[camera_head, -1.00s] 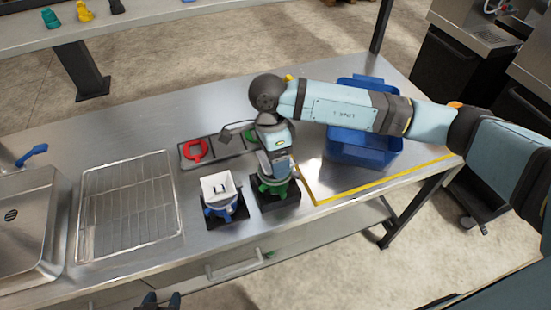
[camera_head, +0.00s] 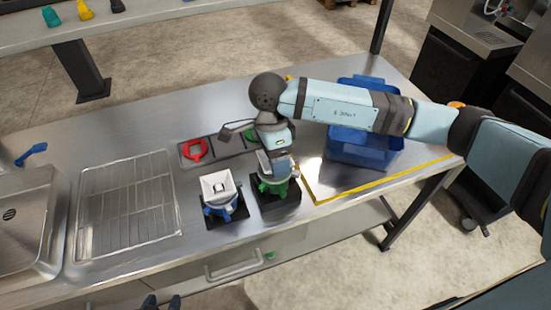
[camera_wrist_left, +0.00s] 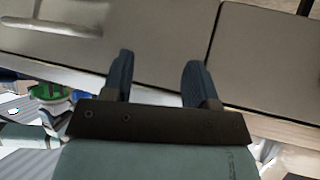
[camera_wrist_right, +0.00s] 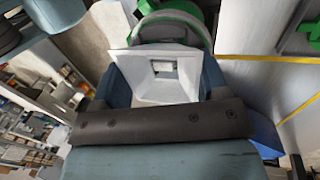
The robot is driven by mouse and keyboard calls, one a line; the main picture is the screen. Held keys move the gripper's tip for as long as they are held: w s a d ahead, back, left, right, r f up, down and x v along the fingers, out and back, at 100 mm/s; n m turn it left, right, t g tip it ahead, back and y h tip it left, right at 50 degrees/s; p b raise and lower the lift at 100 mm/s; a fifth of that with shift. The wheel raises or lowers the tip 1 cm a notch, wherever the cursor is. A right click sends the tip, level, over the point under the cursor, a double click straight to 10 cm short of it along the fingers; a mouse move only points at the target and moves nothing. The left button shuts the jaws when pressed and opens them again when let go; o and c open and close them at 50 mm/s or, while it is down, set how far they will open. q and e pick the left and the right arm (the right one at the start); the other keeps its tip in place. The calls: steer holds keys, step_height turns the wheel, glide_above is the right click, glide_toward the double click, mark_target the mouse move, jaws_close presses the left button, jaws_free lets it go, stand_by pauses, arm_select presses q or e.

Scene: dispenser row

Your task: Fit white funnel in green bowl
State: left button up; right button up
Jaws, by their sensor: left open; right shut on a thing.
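A white funnel (camera_wrist_right: 160,85) with a square mouth sits between the fingers of my right gripper (camera_wrist_right: 162,78), which is shut on it. In the head view my right gripper (camera_head: 274,168) is directly over the green bowl (camera_head: 272,188), which stands on a black base. The funnel is mostly hidden there, so I cannot tell whether it is seated. A green rim also shows beyond the funnel in the right wrist view (camera_wrist_right: 172,14). My left gripper (camera_wrist_left: 157,72) is open and empty, low in front of the counter, at the bottom edge of the head view (camera_head: 162,301).
Another white funnel (camera_head: 217,186) sits in a blue bowl (camera_head: 224,208) beside the green one. A grey tray (camera_head: 228,146) with a red ring (camera_head: 194,150) lies behind. A blue crate (camera_head: 362,150) is right, a wire rack (camera_head: 128,208) and sink (camera_head: 22,225) left.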

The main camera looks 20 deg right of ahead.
steer(key=shift+b+x, duration=0.4)
steer(key=shift+x, duration=1.05)
steer(key=shift+s+d+b, duration=0.15)
steer(key=shift+b, duration=0.15)
steer(key=shift+s+f+b, duration=0.2)
steer(key=shift+f+b, duration=0.25)
steer(key=shift+b, duration=0.3)
steer(key=o, duration=0.7)
steer(key=shift+w+r, duration=0.1)
steer(key=shift+r, duration=0.1)
steer(key=shift+w+p+v, duration=0.15)
steer(key=shift+p+v, duration=0.1)
steer(key=shift+v, duration=0.5)
steer(key=shift+w+p+v, duration=0.2)
steer(key=shift+v, duration=0.6)
